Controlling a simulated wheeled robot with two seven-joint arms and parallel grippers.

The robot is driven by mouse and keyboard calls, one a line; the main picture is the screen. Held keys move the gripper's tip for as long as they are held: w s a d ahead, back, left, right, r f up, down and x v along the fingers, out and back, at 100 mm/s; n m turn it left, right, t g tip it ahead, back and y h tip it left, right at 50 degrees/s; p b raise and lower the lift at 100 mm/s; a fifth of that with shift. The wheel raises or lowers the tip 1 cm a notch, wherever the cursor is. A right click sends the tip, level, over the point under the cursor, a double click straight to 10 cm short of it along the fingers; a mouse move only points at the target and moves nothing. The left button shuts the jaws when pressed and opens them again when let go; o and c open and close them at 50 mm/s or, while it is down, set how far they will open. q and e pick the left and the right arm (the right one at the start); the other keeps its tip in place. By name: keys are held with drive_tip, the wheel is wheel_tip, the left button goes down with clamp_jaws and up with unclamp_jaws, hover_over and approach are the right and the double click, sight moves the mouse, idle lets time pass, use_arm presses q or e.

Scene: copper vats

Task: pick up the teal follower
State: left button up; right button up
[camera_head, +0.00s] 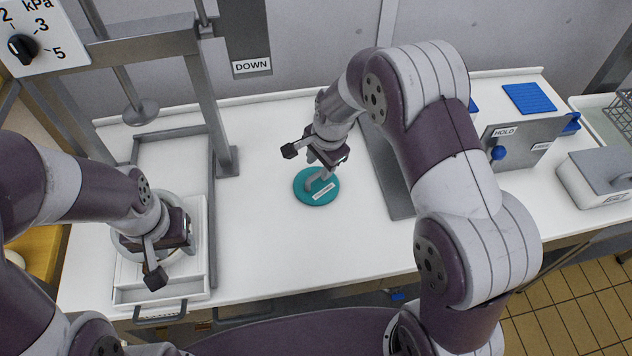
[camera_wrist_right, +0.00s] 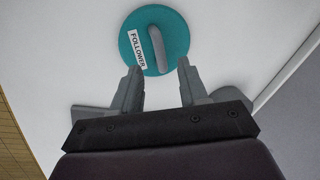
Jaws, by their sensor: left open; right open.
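The teal follower (camera_head: 303,194) is a round disc with a grey bar handle and a white label. It lies flat on the white worktop in the middle of the head view. It also shows at the top of the right wrist view (camera_wrist_right: 177,30), where the label reads FOLLOWER. My right gripper (camera_head: 318,165) is open and empty, right by the follower; in the wrist view its fingertips (camera_wrist_right: 160,72) are at the disc's near edge, and the handle lies ahead between their lines. My left gripper (camera_head: 170,262) is open above a white tray at the left.
A press frame (camera_head: 205,100) with a round plunger stands at the left behind the white tray (camera_head: 205,285). A grey HOLD panel (camera_head: 520,140) with a blue knob and a white lidded box (camera_head: 590,180) stand at the right. The worktop (camera_head: 290,245) in front of the follower is clear.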

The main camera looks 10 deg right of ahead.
sight(316, 175)
drive_tip(key=f, duration=0.4)
drive_tip(key=shift+w+a+f+p, duration=0.35)
drive_tip(key=shift+w+a, duration=0.05)
clamp_jaws()
drive_tip(key=shift+r, duration=0.1)
